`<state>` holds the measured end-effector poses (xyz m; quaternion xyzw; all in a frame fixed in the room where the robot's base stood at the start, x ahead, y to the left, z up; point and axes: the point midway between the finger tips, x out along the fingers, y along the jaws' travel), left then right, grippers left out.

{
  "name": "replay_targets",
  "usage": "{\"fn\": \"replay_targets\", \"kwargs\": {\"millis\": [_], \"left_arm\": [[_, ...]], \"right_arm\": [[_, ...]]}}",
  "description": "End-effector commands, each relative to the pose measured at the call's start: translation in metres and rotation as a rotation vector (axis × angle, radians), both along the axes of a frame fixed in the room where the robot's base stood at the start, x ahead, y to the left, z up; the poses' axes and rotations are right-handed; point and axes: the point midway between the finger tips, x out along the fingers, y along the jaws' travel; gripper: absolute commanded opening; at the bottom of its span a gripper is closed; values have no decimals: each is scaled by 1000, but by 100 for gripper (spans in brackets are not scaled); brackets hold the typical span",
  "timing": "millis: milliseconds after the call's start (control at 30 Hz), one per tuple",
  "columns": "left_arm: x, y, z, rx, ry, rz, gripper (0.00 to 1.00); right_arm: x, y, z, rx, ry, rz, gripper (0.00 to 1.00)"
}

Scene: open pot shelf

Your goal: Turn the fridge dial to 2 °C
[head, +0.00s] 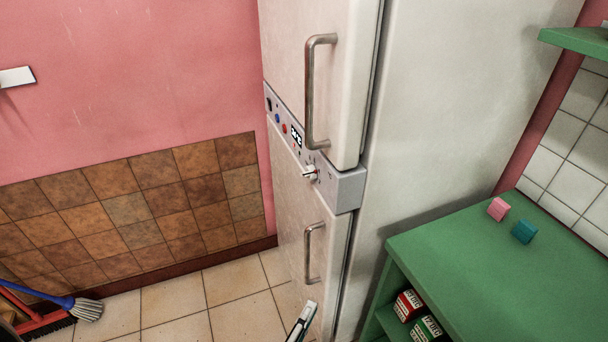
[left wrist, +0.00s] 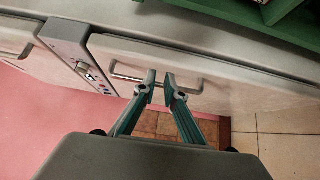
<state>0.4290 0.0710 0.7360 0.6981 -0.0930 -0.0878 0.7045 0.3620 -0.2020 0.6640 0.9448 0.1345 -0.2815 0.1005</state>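The fridge (head: 318,80) stands in the middle of the head view, with a grey control panel (head: 340,187) between its upper and lower doors. The dial (head: 310,173) is a small pale knob on the panel, below a dark display (head: 296,134) whose digits are too small to read surely. My left gripper (head: 303,318) is low in front of the lower door, below the dial and apart from it. In the left wrist view its fingertips (left wrist: 161,82) are apart with nothing between them, by the lower door handle (left wrist: 125,75); contact cannot be told. My right gripper is not in view.
The upper door handle (head: 310,90) juts out above the panel, and the lower one (head: 308,252) below it. A green shelf unit (head: 480,270) with blocks and boxes stands at right. A broom (head: 80,308) lies at lower left.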

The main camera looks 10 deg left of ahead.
Motion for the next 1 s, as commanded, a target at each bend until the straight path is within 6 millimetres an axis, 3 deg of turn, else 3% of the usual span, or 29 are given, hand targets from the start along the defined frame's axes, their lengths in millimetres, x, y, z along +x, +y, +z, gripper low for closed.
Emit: {"fn": "replay_targets", "kwargs": {"millis": [33,100,233,500,733,1000], "left_arm": [[4,2,3,7,-11,-5,29],[14,7,10,30,-44,-23,42],[50,24,42,120,-166,-91,42],[118,69,131,376,-445,-233,42],[147,100,189,553,-592,-294,42],[159,107,212,612,-638,-306,42]], "right_arm": [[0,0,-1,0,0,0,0],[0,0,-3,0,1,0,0],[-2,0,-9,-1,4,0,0],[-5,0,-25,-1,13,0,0],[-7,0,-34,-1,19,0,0],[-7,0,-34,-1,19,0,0]]}}
